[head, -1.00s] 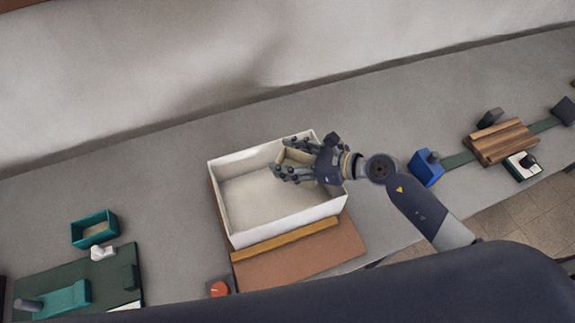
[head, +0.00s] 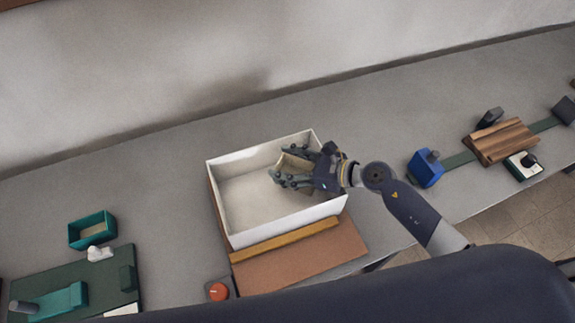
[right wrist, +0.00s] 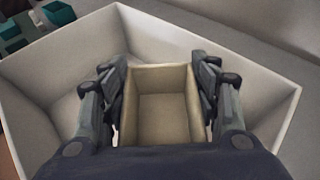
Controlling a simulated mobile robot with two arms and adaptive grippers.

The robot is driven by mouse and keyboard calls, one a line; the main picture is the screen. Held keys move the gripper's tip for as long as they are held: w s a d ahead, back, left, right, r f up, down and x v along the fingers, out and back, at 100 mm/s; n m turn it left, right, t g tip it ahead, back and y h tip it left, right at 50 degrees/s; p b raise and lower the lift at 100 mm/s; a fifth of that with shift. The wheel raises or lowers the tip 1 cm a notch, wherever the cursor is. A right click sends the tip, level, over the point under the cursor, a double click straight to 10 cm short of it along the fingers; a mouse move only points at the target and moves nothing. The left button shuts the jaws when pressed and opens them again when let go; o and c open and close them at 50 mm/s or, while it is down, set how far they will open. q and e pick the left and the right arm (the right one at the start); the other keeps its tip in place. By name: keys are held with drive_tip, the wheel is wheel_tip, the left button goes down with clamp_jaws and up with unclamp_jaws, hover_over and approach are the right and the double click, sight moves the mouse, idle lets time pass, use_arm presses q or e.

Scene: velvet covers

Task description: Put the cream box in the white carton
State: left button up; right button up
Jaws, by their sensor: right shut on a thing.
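The white carton (head: 283,221) stands open at the top in the middle of the grey table in the head view. Its wall also shows in the right wrist view (right wrist: 268,110). My right gripper (head: 283,170) is over the right part of the carton. It is shut on the cream box (right wrist: 163,108), with one finger at each side in the right wrist view (right wrist: 160,95). The cream box (head: 293,160) is an open-topped box, partly hidden by the fingers in the head view. I cannot tell whether it touches the carton floor. My left gripper is not in view.
A brown board with an ochre strip (head: 300,262) lies in front of the carton, beside a red button (head: 218,291). A teal box (head: 93,230) and green board (head: 70,285) are at left. A blue block (head: 425,168) and wooden block (head: 500,141) are at right.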

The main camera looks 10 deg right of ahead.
drive_tip(key=o, duration=1)
drive_tip(key=shift+s+f, duration=0.35)
drive_tip(key=shift+f, duration=0.35)
drive_tip(key=shift+o, duration=0.4)
drive_tip(key=shift+f, duration=0.1)
drive_tip(key=shift+w+r+p, duration=0.1)
drive_tip(key=shift+r+p, duration=0.65)
drive_tip(key=b+v, duration=0.3)
drive_tip(key=v, duration=0.9)
drive_tip(key=shift+w+r, duration=0.3)
drive_tip(key=shift+d, duration=0.1)
